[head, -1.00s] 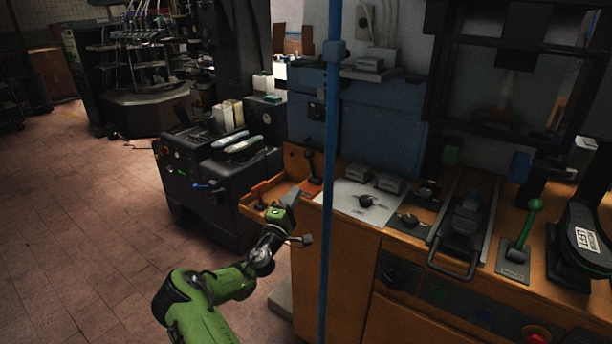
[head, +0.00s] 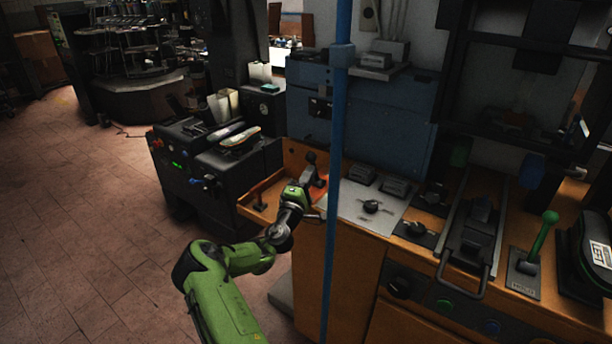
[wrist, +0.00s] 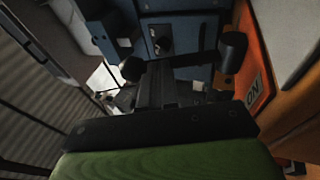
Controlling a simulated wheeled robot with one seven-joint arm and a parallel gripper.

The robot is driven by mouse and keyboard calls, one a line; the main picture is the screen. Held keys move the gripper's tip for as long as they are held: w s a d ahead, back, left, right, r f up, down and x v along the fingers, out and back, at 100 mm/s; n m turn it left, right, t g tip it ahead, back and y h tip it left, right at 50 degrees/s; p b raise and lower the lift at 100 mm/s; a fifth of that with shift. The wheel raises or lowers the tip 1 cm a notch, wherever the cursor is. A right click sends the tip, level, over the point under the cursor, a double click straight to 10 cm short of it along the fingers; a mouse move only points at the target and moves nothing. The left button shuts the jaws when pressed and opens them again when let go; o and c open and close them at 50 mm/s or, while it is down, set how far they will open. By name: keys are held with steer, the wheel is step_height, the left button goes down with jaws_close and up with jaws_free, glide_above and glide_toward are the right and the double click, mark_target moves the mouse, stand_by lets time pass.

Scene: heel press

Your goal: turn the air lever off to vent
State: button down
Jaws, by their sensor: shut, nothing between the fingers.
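The air lever (head: 310,157) has a dark round knob and stands on an orange plate (head: 321,183) at the left end of the bench top. My gripper (head: 306,177) is shut and empty, right at the lever, hiding its lower shaft in the head view. In the wrist view, my gripper (wrist: 172,82) points past a dark knobbed post (wrist: 232,45), probably the lever, just to its right. The orange plate with an "ON" label (wrist: 253,91) lies right of that post. I cannot tell whether the fingers touch the lever.
A blue vertical pole (head: 333,230) stands close to the right of my gripper. An open orange tray (head: 262,209) is left of it. Open floor (head: 80,220) lies left.

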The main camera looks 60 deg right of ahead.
mark_target(314, 162)
steer(key=shift+r+p, duration=0.1)
steer(key=shift+p, duration=0.2)
steer(key=d+r+y+p, duration=0.1)
steer(key=p, duration=0.3)
steer(key=shift+s+r+m+y+p, duration=0.1)
steer(key=shift+r+m+y+p, duration=0.2)
steer(key=shift+r+y+p, duration=0.1)
steer(key=d+r+y+p, duration=0.1)
steer(key=p, duration=0.3)
steer(key=shift+s+d+g, duration=0.1)
steer(key=shift+g, duration=0.2)
steer(key=d+y+p, duration=0.1)
steer(key=p, duration=0.1)
steer(key=y+p, duration=0.1)
steer(key=p, duration=0.2)
steer(key=shift+s+d+r+m+y, duration=0.15)
steer(key=shift+d+r+m+y, duration=0.15)
steer(key=shift+d+y, duration=0.1)
steer(key=shift+s+d+f+y+p, duration=0.1)
steer(key=shift+d+f+y+p, duration=0.15)
steer(key=shift+d+y+p, duration=0.2)
steer(key=shift+d+f+y+p, duration=0.25)
steer(key=shift+d+y, duration=0.1)
steer(key=shift+d, duration=0.2)
steer(key=shift+r, duration=0.2)
